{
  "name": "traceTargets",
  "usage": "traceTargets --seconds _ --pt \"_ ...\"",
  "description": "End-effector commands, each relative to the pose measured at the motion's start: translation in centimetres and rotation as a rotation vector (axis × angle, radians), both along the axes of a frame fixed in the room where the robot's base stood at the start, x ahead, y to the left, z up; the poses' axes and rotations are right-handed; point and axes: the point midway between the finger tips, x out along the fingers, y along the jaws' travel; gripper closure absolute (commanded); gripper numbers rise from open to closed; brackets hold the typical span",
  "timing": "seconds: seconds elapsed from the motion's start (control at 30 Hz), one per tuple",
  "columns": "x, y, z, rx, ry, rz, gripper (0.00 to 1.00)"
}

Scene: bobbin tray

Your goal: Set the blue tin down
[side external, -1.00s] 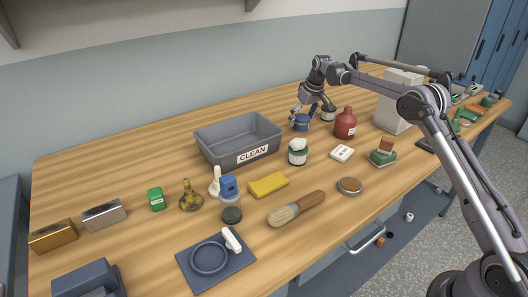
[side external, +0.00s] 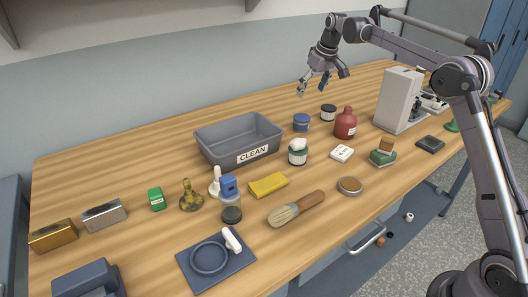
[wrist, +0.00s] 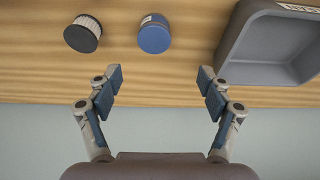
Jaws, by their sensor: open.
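The blue tin (side external: 301,123) stands upright on the wooden bench, just right of the grey bin's far right corner. In the wrist view the blue tin (wrist: 154,35) shows its round top, beyond the fingertips and apart from them. My gripper (side external: 316,90) is open and empty, raised above the bench behind the tin. In the wrist view my gripper (wrist: 160,82) has its two fingers spread wide with nothing between them.
A grey bin (side external: 208,140) labelled CLEAN stands left of the tin. A white-and-green tin (side external: 297,152) stands in front. Bench behind the bin is clear.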

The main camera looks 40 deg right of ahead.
Motion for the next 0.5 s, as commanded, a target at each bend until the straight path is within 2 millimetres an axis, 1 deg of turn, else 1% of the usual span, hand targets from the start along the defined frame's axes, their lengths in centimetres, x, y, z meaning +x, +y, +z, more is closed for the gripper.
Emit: traceTargets --seconds 0.03,0.1,0.2,0.37,0.5 --pt "-0.8 0.9 0.8 -0.002 -0.008 0.003 0.2" --pt "-2.0 2.1 2.0 -0.006 -0.023 0.001 0.2" --pt "-4.2 4.0 3.5 -0.011 -0.046 0.0 0.2" --pt "-8.3 6.7 5.1 -0.017 -0.083 -0.002 0.2" --pt "-12.3 9.0 5.7 -0.019 -0.116 -0.003 0.2"
